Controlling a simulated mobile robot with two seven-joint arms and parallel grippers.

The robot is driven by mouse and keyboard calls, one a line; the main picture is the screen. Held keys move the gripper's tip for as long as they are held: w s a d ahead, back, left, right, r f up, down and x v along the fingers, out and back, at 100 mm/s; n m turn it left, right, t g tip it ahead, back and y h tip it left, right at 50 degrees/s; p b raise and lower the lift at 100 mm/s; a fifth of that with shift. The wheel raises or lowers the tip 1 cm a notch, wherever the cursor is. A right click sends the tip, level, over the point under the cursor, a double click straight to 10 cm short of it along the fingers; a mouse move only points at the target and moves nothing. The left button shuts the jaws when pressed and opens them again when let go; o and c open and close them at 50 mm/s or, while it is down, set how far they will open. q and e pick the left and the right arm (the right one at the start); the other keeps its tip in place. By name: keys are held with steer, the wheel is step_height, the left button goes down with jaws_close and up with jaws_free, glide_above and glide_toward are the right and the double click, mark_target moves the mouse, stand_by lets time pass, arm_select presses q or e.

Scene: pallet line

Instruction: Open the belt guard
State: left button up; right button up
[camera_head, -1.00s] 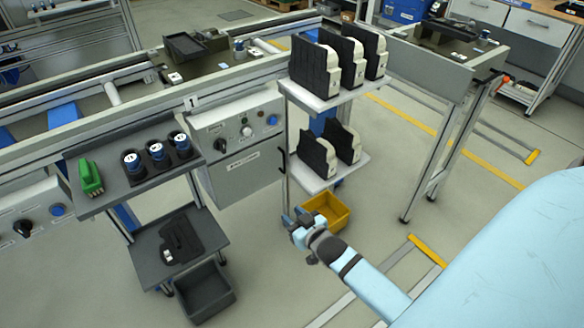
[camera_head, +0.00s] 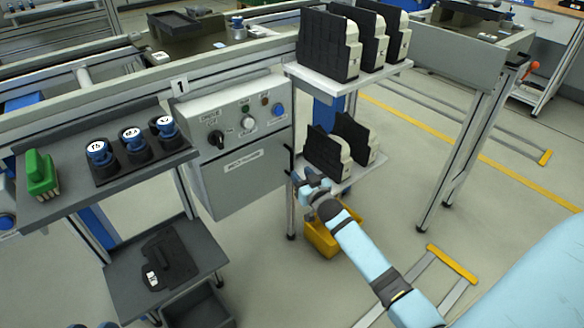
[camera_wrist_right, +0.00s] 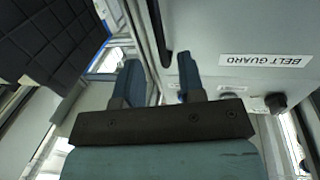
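The belt guard (camera_head: 238,178) is a grey panel under the control box, with a "BELT GUARD" label; it looks closed. In the right wrist view the guard (camera_wrist_right: 250,90) fills the right side, its label upside down. A dark upright handle (camera_wrist_right: 162,30) stands at the guard's edge, and it also shows in the head view (camera_head: 290,160). My right gripper (camera_head: 310,183) is beside the guard's right edge. In the wrist view its two blue fingers (camera_wrist_right: 161,78) are apart with nothing between them, and the handle lies just beyond their tips. My left gripper is out of view.
A rack shelf (camera_head: 350,82) with black-and-white parts stands right of the guard, close to my right gripper. A yellow bin (camera_head: 322,240) is below. A grey shelf (camera_head: 70,200) with a green brush and several blue-topped pieces is at the left.

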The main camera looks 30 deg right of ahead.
mark_target(292, 164)
steer(key=w, duration=0.2)
steer(key=w+b, duration=0.1)
steer(key=w, duration=0.3)
steer(key=shift+w+d+b, duration=0.35)
steer(key=shift+b, duration=0.05)
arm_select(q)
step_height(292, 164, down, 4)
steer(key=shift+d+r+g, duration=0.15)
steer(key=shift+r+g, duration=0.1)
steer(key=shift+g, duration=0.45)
arm_select(e)
jaws_close()
